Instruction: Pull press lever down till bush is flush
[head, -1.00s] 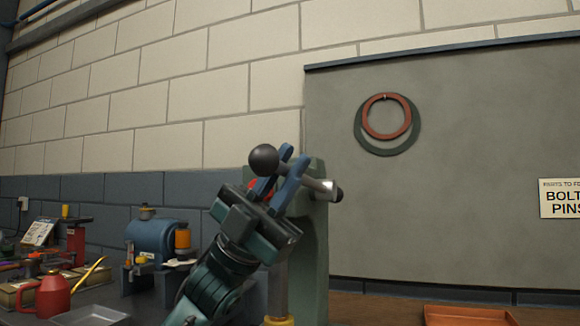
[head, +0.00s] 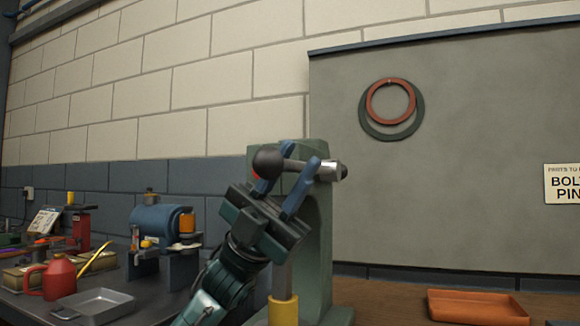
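The press (head: 318,235) is a grey-green column standing in the middle. Its lever (head: 327,169) is a steel rod with a black ball (head: 268,160) at its left end, tilted slightly up toward the ball. My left gripper (head: 300,155) has its two blue fingers apart at the rod, with the rod crossing the gap between them; I cannot tell whether they touch it. Below, a steel ram (head: 285,279) meets a yellow cylinder (head: 283,312) cut off by the lower edge. I cannot make out the bush or whether it is flush. My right gripper is out of view.
A blue machine (head: 163,232), a red can (head: 58,277) and a grey tray (head: 98,301) stand on the bench at left. An orange tray (head: 478,305) lies at lower right. Rings (head: 391,131) hang on the grey board behind.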

